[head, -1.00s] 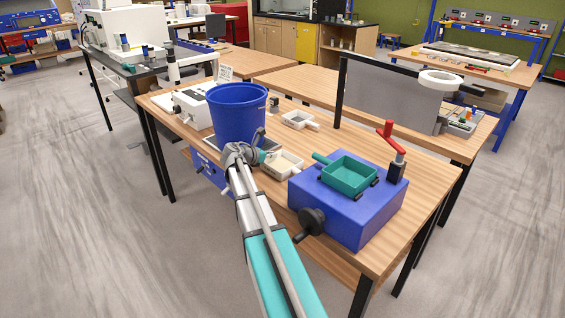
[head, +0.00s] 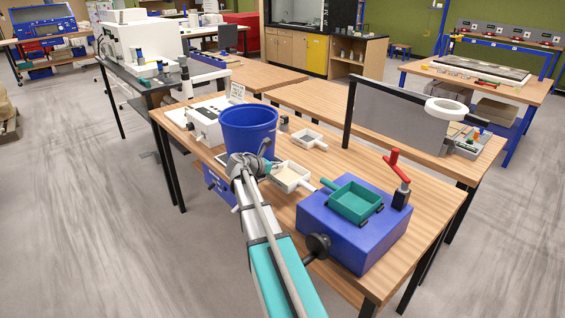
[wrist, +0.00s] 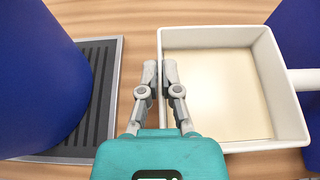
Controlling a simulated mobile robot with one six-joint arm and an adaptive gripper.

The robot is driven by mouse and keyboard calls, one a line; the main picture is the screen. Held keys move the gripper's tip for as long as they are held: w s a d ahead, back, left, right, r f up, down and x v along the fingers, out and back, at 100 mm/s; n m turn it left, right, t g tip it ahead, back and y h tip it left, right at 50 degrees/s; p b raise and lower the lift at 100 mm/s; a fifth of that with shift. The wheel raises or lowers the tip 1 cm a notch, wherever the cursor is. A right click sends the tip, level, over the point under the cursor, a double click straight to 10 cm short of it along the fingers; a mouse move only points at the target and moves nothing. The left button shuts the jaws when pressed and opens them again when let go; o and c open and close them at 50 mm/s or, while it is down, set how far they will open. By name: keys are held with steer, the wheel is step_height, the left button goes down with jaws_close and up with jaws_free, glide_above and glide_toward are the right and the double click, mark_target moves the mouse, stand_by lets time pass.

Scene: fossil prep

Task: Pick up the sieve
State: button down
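The white square sieve (wrist: 220,95) has a cream bottom and a handle to the right. In the head view it shows (head: 290,178) between the blue bucket and the blue box, at table level. In the wrist view my gripper (wrist: 160,72) has its two fingers close together, one on each side of the sieve's left wall, with the wall pinched between them. I cannot tell whether the sieve is clear of the table. In the head view my wrist hides the fingertips.
A blue bucket (head: 250,132) stands left of the sieve on a dark ribbed plate (wrist: 90,100). A blue box (head: 322,228) bearing a teal handled tray (head: 355,202) stands to the right. Another white handled tray (head: 308,138) lies behind. A grey upright panel (head: 395,118) stands at the back.

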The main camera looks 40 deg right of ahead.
steer(key=s+a+r+p, duration=0.5)
steer(key=a+r, duration=0.1)
steer(key=a, duration=0.3)
steer(key=shift+s+a+r, duration=0.2)
steer(key=shift+s+a, duration=0.05)
steer(key=shift+a, duration=0.05)
stand_by(0.7)
steer(key=shift+s, duration=0.2)
